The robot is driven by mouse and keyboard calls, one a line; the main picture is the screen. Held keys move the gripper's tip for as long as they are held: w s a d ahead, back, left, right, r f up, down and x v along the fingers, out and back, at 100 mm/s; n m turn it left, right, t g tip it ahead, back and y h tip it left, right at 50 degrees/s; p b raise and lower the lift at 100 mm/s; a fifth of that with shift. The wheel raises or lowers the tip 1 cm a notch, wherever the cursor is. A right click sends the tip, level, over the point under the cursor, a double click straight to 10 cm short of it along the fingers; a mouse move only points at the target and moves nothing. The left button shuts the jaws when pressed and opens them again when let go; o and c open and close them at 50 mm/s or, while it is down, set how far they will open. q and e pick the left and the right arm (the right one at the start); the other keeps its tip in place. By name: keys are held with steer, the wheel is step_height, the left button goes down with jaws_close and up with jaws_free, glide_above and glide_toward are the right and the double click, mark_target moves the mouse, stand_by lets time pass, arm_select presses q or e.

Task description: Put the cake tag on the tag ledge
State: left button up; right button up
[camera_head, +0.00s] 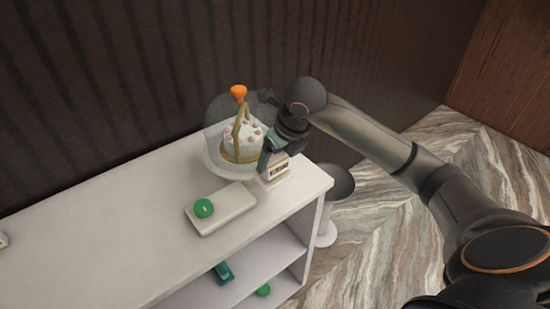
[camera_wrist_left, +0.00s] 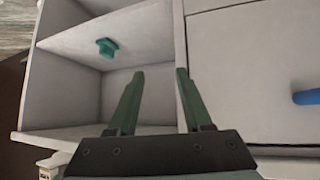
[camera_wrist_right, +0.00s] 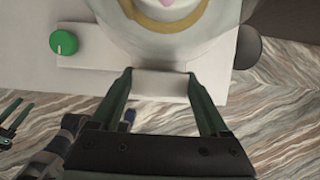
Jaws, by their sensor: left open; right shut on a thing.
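The cake tag (camera_head: 280,169), a small white card with dark lettering, is at the right end of the counter, in front of the glass-domed cake. My right gripper (camera_head: 268,157) is shut on it. In the right wrist view the white tag (camera_wrist_right: 160,83) spans the fingers of my right gripper (camera_wrist_right: 161,82). A small white ledge (camera_head: 275,182) shows just below the tag. I cannot tell whether the tag touches it. My left gripper (camera_wrist_left: 158,80) is open and empty in front of the shelving, and is not in the head view.
The dome (camera_head: 216,118) with an orange knob covers a cake close beside my right gripper. A white slab (camera_head: 233,210) with a green knob (camera_head: 203,208) lies to the left. A teal object (camera_wrist_left: 107,47) is on a shelf.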

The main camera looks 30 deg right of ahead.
steer(key=shift+f, duration=0.35)
steer(key=shift+f, duration=0.15)
steer(key=o, duration=1.2)
steer(key=shift+s+r, duration=0.1)
steer(key=shift+r, duration=0.5)
steer(key=v, duration=1.1)
steer(key=shift+s, duration=0.15)
